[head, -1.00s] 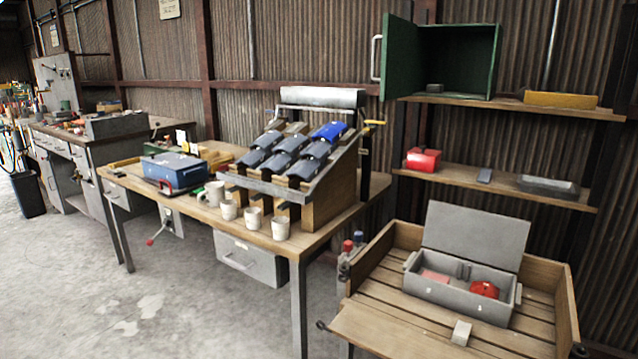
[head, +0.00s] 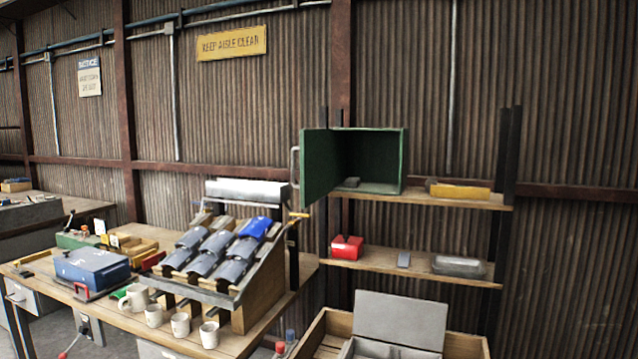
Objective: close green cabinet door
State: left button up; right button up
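The green cabinet (head: 376,160) stands on the upper wall shelf, right of centre in the head view. Its green door (head: 319,167) is open, swung out at the left side toward me, with a metal handle (head: 294,166) on its outer left edge. Neither of my grippers is in view.
A workbench (head: 120,330) with a sloped rack of blue-grey parts (head: 215,250) and several cups stands at left. Below the shelves a wooden crate (head: 465,347) holds an open grey box (head: 400,318). A lower shelf (head: 420,263) holds a red box (head: 346,247).

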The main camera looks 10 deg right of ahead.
aim_at(315, 148)
jog(key=i+j+z, duration=0.1)
jog(key=z, duration=0.25)
jog(key=j+z, duration=0.35)
jog(key=i+j+z, duration=0.1)
jog(key=z, duration=0.25)
jog(key=j+z, duration=0.25)
jog(key=j, duration=1.05)
jog(key=k+j+z, duration=0.2)
jog(key=j, duration=1.15)
jog(key=i, duration=0.1)
